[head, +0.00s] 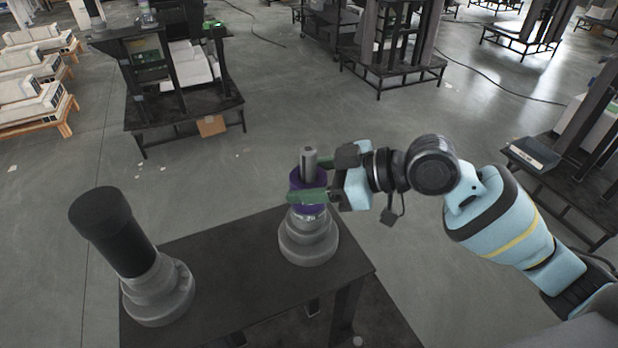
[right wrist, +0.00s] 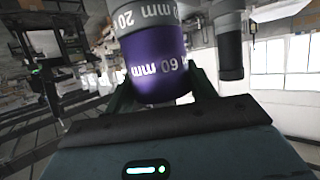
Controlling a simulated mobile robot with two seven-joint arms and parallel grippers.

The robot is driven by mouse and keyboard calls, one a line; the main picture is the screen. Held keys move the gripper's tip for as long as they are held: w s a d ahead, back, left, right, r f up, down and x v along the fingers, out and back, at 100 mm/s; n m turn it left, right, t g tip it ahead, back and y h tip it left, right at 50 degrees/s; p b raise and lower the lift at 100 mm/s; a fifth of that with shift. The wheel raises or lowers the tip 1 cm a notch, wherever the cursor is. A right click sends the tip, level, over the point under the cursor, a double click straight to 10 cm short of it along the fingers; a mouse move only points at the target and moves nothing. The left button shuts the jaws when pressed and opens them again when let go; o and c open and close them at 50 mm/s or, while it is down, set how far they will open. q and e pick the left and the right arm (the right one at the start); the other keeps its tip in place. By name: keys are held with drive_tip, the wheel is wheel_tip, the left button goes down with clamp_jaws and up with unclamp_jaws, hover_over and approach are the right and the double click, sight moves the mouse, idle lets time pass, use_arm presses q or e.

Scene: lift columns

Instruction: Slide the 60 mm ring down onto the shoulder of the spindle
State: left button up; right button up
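The purple 60 mm ring (head: 309,181) is around the upright grey spindle (head: 309,158), whose top sticks out above it. The spindle's wide stepped base (head: 308,243) stands on a dark table. My right gripper (head: 312,180) comes in from the right, its green fingers on both sides of the ring, shut on it. In the right wrist view the ring (right wrist: 154,62) shows its "60 mm" marking upside down between the fingers (right wrist: 163,95). A grey part marked "mm" lies against its upper edge in that view. The ring's contact with the shoulder is partly hidden by a finger. My left gripper is not in view.
A second grey stepped base (head: 158,296) with a tall black cylinder (head: 108,232) stands at the left of the dark table (head: 240,275). The tabletop between the two bases is clear. Dark workstations stand farther back on the floor.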

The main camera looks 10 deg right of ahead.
drive_tip(key=o, duration=0.4)
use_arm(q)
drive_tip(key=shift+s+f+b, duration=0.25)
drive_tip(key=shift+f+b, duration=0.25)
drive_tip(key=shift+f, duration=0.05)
use_arm(e)
drive_tip(key=v, duration=0.8)
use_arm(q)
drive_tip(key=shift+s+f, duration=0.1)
